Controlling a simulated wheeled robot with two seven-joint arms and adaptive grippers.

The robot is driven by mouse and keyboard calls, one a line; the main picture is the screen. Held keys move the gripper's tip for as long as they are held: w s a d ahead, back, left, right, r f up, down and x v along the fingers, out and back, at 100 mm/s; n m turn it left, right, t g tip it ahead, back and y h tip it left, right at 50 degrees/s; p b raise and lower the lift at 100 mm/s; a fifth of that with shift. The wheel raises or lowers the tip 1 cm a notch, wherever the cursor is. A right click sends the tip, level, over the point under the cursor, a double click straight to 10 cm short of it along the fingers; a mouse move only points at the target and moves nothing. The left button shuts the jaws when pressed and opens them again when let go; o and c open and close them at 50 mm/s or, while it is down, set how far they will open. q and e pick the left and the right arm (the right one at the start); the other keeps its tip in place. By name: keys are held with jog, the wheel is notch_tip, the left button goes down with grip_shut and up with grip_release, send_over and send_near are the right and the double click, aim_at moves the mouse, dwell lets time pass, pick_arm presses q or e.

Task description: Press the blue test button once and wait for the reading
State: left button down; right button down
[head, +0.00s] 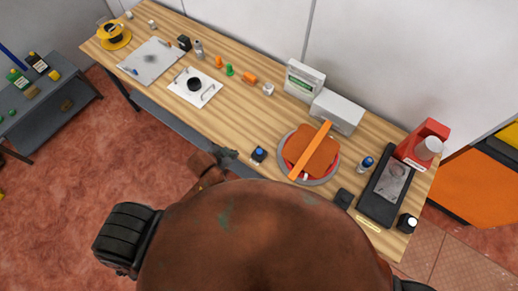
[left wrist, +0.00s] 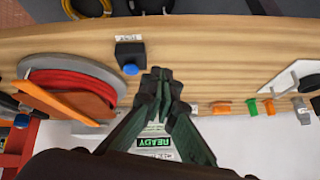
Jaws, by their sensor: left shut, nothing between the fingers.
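The blue test button (head: 259,151) sits on a small dark box near the front edge of the wooden bench. In the left wrist view the blue button (left wrist: 130,69) shows on its black box, with a TEST label beside it. My left gripper (head: 232,153) is shut and empty, left of the button in the head view. In the left wrist view its fingertips (left wrist: 160,76) are beside the button and apart from it in the picture. A white box with a green display (head: 303,80) stands at the back; the display (left wrist: 155,142) reads READY. My right gripper is not in view.
A round grey tray (head: 284,163) with a red-brown piece and an orange bar lies right of the button. A dark tray (head: 374,207) and a red dispenser (head: 425,140) stand farther right. Small orange and green parts lie behind left.

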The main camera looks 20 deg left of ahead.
pick_arm(q)
jog(key=w+d+r+m+h, duration=0.4)
jog(key=w+d+m, duration=0.3)
jog(key=m, duration=0.3)
jog(key=shift+w+d+m, duration=0.25)
jog(key=shift+d+m, duration=0.05)
jog(key=shift+d, duration=0.45)
